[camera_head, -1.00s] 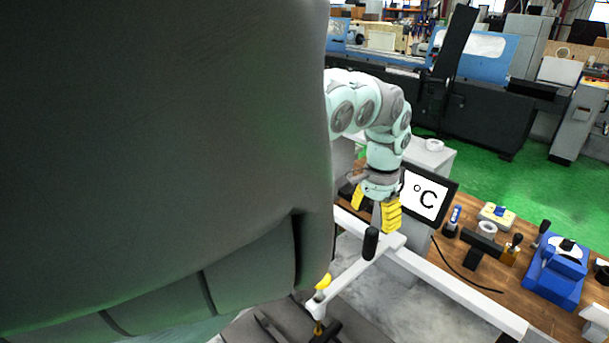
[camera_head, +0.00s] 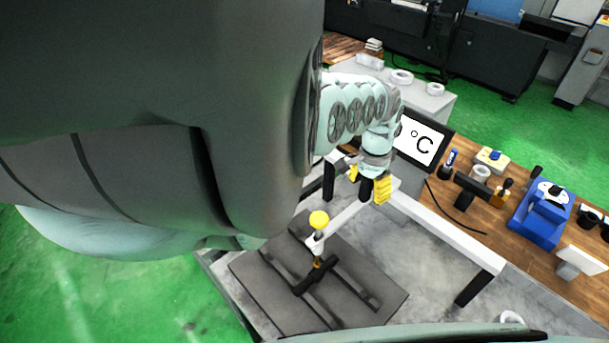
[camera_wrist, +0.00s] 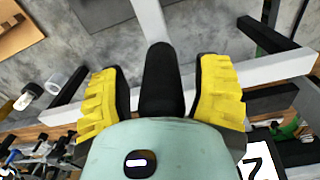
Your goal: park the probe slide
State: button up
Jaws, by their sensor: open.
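The probe slide shows as a white bar (camera_head: 343,219) with a black upright handle (camera_head: 366,187). A probe with a yellow ball (camera_head: 319,219) sits at its near end, above a grey slotted table (camera_head: 290,310). The bar meets a long white rail (camera_head: 455,235). My gripper (camera_head: 368,185) has yellow padded fingers spread on either side of the handle. In the wrist view, the black handle (camera_wrist: 161,80) stands between the two open fingers, with the white bar (camera_wrist: 151,22) beyond it. A small gap shows on each side of the handle.
A screen reading °C (camera_head: 420,138) stands close behind my gripper. A wooden bench (camera_head: 480,215) at the right holds a blue device (camera_head: 542,215) and several small tools. The rail's black post (camera_head: 474,287) stands at the right. Green floor is open at the lower left.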

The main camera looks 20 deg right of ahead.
jog(key=shift+a+f, duration=0.3)
jog(key=shift+a, duration=0.05)
jog(key=shift+o, duration=0.3)
grip_shut()
